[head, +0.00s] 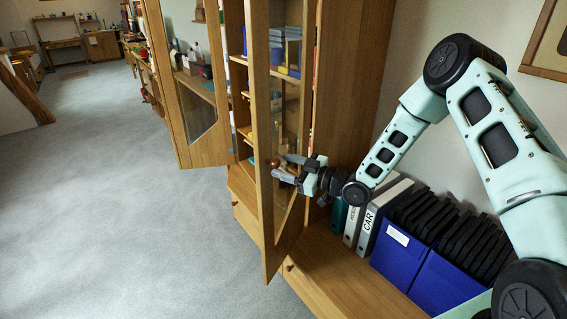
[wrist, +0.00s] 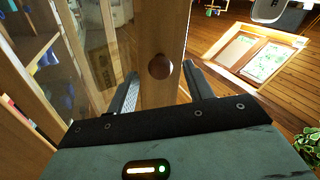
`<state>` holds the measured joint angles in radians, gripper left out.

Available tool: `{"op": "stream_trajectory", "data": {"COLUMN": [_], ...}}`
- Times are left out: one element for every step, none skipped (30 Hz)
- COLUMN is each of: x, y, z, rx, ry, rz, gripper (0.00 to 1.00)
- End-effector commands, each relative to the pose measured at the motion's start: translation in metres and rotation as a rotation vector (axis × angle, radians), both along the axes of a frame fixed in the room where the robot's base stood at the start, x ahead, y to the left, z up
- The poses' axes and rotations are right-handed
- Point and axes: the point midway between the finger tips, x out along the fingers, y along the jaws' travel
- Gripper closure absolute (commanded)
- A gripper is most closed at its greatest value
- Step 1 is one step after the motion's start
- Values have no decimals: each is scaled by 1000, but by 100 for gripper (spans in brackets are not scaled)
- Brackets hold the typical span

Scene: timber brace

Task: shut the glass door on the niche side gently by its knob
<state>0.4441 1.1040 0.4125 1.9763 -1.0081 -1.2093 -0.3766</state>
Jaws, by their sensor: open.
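The niche-side glass door (head: 257,120) is the nearer wooden-framed door in the head view and stands swung open from the cabinet. Its round brown knob (head: 274,162) sits on the door's frame. My gripper (head: 281,167) is at the knob, with its fingers pointing at the door. In the wrist view the knob (wrist: 160,66) shows against the wooden stile (wrist: 158,25), between the two spread fingers (wrist: 160,76). A gap shows on both sides of the knob. I cannot tell how deep the knob sits between the fingers.
A second glass door (head: 190,100) stands open farther back. The niche shelf (head: 335,275) holds binders (head: 367,215) and blue boxes (head: 398,255) below my arm. Books (head: 290,50) stand inside the cabinet. The grey carpet (head: 110,220) to the left is clear.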

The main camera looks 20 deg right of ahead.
Motion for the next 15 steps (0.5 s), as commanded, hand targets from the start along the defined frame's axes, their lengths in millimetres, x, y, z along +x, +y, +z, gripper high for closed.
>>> {"op": "stream_trajectory", "data": {"x": [3,4,6,7,7,8,8,8,8,8,8,8,8,8,8], "y": [3,5,6,7,7,8,8,8,8,8,8,8,8,8,7], "z": [1,1,1,1,1,0,0,0,0,0,0,0,0,0,0], "rx": [1,1,1,1,1,0,0,0,0,0,0,0,0,0,0], "ry": [-1,-1,-1,-1,-1,0,0,0,0,0,0,0,0,0,0], "rz": [0,0,0,0,-1,-1,-1,-1,-1,-1,-1,-1,-1,-1,-1], "gripper": [48,48,48,48,48,48,48,48,48,48,48,48,48,57,68]}}
